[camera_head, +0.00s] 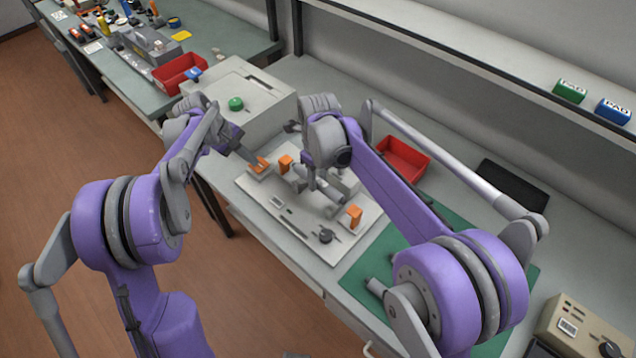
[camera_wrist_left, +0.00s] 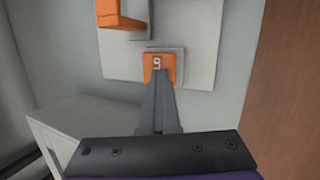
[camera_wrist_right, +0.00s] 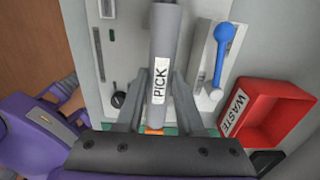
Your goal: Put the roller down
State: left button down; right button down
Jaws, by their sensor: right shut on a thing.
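My right gripper (camera_wrist_right: 160,82) is shut on the grey roller (camera_wrist_right: 165,35), which carries a "PICK" label, in the right wrist view. In the head view the right gripper (camera_head: 312,186) is over the light plate (camera_head: 290,236), and the roller (camera_head: 336,183) lies across between its fingers, partly hidden. I cannot tell whether the roller touches the plate. Orange blocks stand on the plate, one at the far side (camera_head: 286,163) and one at the near side (camera_head: 354,216).
A red "WASTE" bin (camera_wrist_right: 265,110) and a blue-handled part (camera_wrist_right: 228,45) are right of the roller in the right wrist view. A pale box with a green knob (camera_head: 236,103) stands behind the plate. A green mat (camera_head: 375,272) and black pad (camera_head: 512,184) lie rightward.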

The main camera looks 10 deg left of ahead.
jog(key=shift+f, duration=1.15)
jog(key=shift+f, duration=0.3)
jog(key=c, duration=0.5)
grip_release()
jog(key=shift+r, duration=0.1)
